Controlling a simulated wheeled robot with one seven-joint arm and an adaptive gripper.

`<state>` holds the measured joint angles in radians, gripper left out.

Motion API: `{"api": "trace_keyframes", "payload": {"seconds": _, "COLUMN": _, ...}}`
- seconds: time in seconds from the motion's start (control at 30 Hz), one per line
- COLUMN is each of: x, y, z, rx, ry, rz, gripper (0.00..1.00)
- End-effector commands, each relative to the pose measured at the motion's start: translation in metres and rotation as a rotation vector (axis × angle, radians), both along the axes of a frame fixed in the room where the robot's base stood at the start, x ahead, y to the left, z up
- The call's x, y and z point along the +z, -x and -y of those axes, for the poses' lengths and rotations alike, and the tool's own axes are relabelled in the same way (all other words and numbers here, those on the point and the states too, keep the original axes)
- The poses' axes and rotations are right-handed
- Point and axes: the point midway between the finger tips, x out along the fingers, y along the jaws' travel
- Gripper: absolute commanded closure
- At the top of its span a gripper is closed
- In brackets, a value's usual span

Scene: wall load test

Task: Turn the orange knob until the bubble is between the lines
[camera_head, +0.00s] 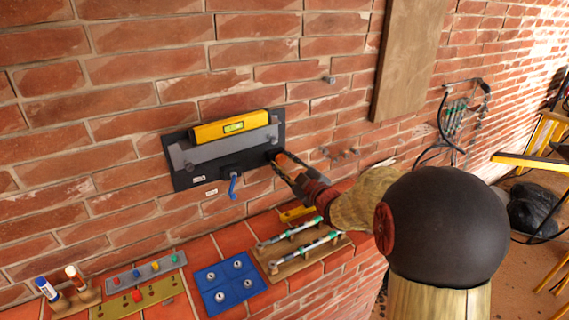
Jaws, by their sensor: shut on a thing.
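A black plate (186,181) is mounted on the brick wall. On it sits a grey bar (190,155) with a yellow spirit level (207,132) on top, tilted up to the right. The level's green vial (234,127) faces me; the bubble and lines are too small to read. My gripper (279,163) reaches in from the right and is shut on the orange knob (287,158) at the plate's right side. The fingers hide part of the knob. A blue handle (233,186) hangs at the plate's lower edge, left of the gripper.
On the brick ledge below are a blue tray (211,302) with metal pieces, a wooden board (277,274) with tools, strips with coloured knobs (146,270) and two upright tubes (47,288). A wooden plank (409,60) and cables (446,130) are on the wall at right.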

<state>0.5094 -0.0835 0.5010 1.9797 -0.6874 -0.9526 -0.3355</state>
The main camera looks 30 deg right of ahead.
Motion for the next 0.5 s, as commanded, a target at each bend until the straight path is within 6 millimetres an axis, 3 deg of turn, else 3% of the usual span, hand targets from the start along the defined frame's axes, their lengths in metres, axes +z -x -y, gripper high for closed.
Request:
{"api": "trace_keyframes", "payload": {"seconds": 0.27, "x": 0.0006, "y": -0.0001, "z": 0.0001, "rx": -0.001, "ry": -0.089, "rz": -0.005, "gripper": 0.97}}
{"api": "trace_keyframes", "payload": {"seconds": 0.5, "x": 0.0011, "y": -0.0001, "z": 0.0002, "rx": 0.0, "ry": -0.275, "rz": -0.012, "gripper": 0.97}}
